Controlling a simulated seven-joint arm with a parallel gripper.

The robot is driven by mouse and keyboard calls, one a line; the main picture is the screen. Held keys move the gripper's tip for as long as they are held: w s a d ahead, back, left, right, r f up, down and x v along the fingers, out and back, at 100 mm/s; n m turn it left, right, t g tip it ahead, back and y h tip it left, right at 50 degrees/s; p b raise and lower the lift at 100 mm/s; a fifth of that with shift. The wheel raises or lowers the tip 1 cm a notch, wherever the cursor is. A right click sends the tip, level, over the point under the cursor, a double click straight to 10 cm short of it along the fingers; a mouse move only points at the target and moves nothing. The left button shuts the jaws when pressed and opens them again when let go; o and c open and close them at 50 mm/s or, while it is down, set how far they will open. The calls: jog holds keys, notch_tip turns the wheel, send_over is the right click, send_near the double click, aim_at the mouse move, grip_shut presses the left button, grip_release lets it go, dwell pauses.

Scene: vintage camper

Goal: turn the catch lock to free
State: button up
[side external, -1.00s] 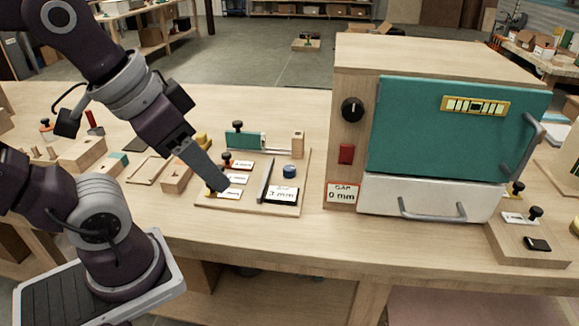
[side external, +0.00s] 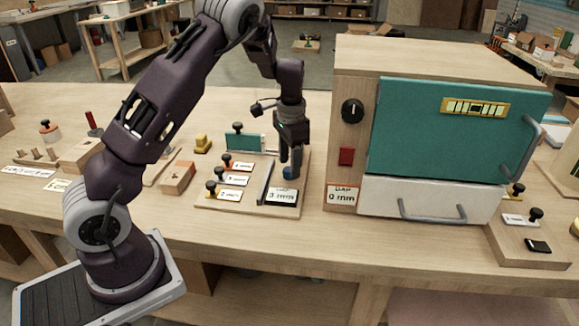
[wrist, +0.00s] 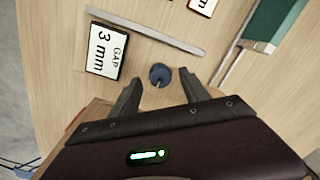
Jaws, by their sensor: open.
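A small round blue knob (wrist: 160,75) stands on the wooden board beside the white "GAP 3 mm" card; no label names it as the catch lock. It has a small pale mark at its near edge in the wrist view. My gripper (side external: 291,167) is above the board's right side, pointing down. The knob (side external: 288,173) is partly hidden by it in the side view. In the wrist view the jaws of my gripper (wrist: 160,79) are open, one finger on each side of the knob, with visible space between. I cannot tell their height over it.
The "GAP 3 mm" card (wrist: 107,50) and a grey bar (wrist: 145,31) lie close to the knob. A teal sliding block (side external: 243,142) is behind. The camper cabinet with a teal door (side external: 455,130) and black dial (side external: 352,111) stands to the right.

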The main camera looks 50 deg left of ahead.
jog(key=shift+f, duration=0.9)
jog(key=shift+c, duration=0.4)
grip_shut()
